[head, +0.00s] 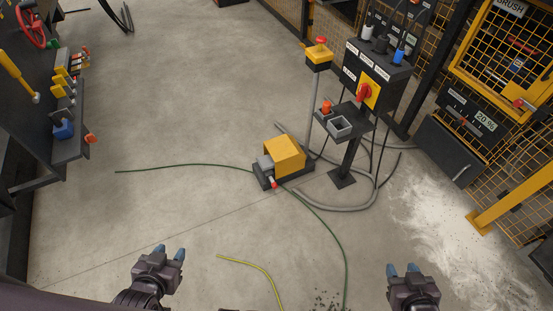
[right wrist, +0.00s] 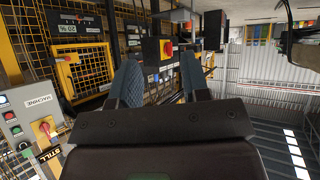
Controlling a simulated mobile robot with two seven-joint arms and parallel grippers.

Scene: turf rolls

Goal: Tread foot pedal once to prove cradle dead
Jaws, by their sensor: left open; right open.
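The foot pedal (head: 282,160) sits on the concrete floor near the middle of the head view. It has a yellow hood, a dark base and a small red-tipped part at its front. My left gripper (head: 171,254) is open and empty, in front of the pedal and to its left. My right gripper (head: 403,270) is open and empty, in front of the pedal and to its right. Both are well apart from the pedal. In the right wrist view, the right gripper's fingers (right wrist: 161,80) are spread with nothing between them. I cannot identify the cradle.
A control post (head: 376,75) with a red-and-yellow switch stands behind the pedal, beside a red-button post (head: 319,54). A green cable (head: 190,165), a yellow cable (head: 255,264) and grey hose (head: 345,208) lie on the floor. A tool bench (head: 70,120) is at left; white powder (head: 430,220) lies right.

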